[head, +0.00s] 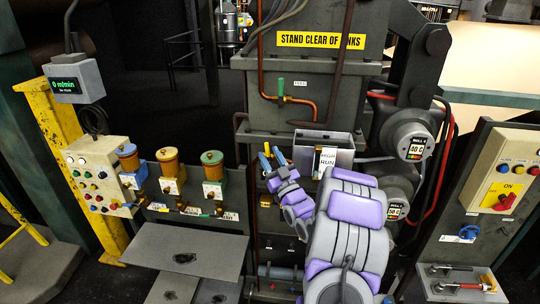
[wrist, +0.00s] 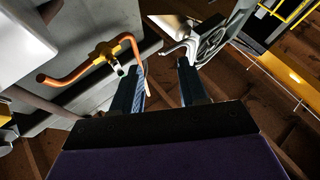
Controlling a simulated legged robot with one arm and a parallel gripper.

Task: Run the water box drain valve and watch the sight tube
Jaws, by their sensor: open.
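A small valve with a green handle (head: 281,84) sits on a copper pipe (head: 303,101) on the front of the large grey box, with a small tag beside it. My gripper (head: 271,157) is open below this valve, left of a grey metal holder with a white card. In the wrist view my gripper (wrist: 161,65) has its two fingers apart with nothing between them. A brass valve body (wrist: 106,49) on a bent copper pipe (wrist: 70,78) lies left of the fingers, apart from them. I cannot tell whether it is the green-handled one. I cannot make out a sight tube.
The holder (head: 345,155) stands close right of my gripper. Round gauges (head: 414,147) and red hoses are further right. Three coloured pots (head: 171,162) line the left bench beside a button panel (head: 99,180). A yellow switch box (head: 506,181) is at far right.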

